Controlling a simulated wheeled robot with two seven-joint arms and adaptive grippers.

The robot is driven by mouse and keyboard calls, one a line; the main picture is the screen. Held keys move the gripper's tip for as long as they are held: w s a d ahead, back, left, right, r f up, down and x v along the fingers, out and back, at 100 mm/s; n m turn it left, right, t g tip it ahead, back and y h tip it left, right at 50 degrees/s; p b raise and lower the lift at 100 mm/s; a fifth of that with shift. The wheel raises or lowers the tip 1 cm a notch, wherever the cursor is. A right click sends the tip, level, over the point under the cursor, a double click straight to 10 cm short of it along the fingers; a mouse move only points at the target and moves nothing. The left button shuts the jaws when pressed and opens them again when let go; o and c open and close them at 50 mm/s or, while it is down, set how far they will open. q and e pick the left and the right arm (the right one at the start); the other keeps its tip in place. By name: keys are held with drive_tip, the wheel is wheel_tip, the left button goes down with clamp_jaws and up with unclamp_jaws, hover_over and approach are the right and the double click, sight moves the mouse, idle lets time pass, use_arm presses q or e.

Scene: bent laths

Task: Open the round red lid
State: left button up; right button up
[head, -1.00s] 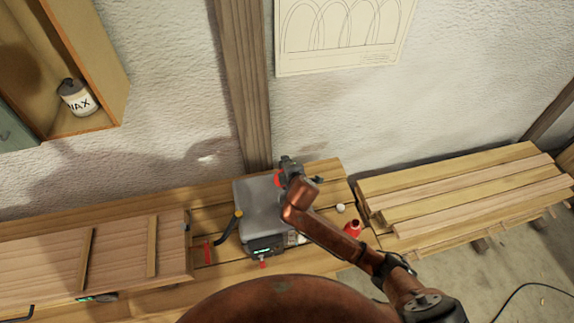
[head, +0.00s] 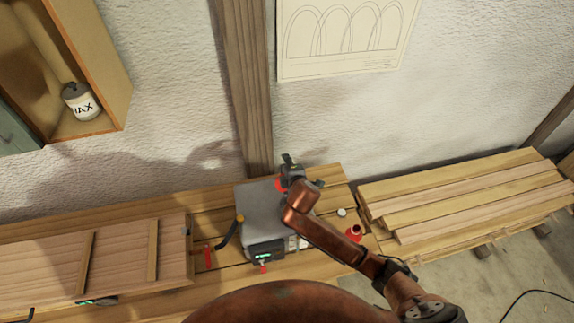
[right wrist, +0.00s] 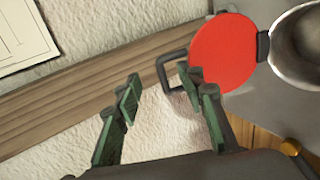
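The round red lid (right wrist: 222,52) stands swung aside from a metal neck (right wrist: 302,45), joined to it by a dark hinge. The neck's round mouth is uncovered. A dark loop handle (right wrist: 172,74) sticks out from the lid's far side. In the head view, only a sliver of the lid (head: 281,185) shows beside my right gripper (head: 298,172), above the grey steam box (head: 258,207). In the right wrist view, my right gripper (right wrist: 158,92) is open, its green-padded fingers apart. One fingertip overlaps the handle's end; I cannot tell whether they touch. My left gripper is out of view.
The box stands on a slatted bench. A red bottle (head: 354,233) and a small white object (head: 341,212) are to its right, a black hooked tool with a yellow end (head: 230,232) to its left. Stacked boards (head: 465,195) lie further right. The wall is close behind.

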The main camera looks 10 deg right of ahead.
drive_tip(key=shift+s, duration=0.1)
drive_tip(key=shift+s+r+p, duration=0.1)
drive_tip(key=shift+s+p, duration=0.1)
drive_tip(key=shift+p, duration=0.15)
drive_tip(key=p+v, duration=0.5)
drive_tip(key=v, duration=0.3)
drive_tip(key=shift+s, duration=0.25)
drive_tip(key=s+r, duration=0.2)
drive_tip(key=s, duration=1.2)
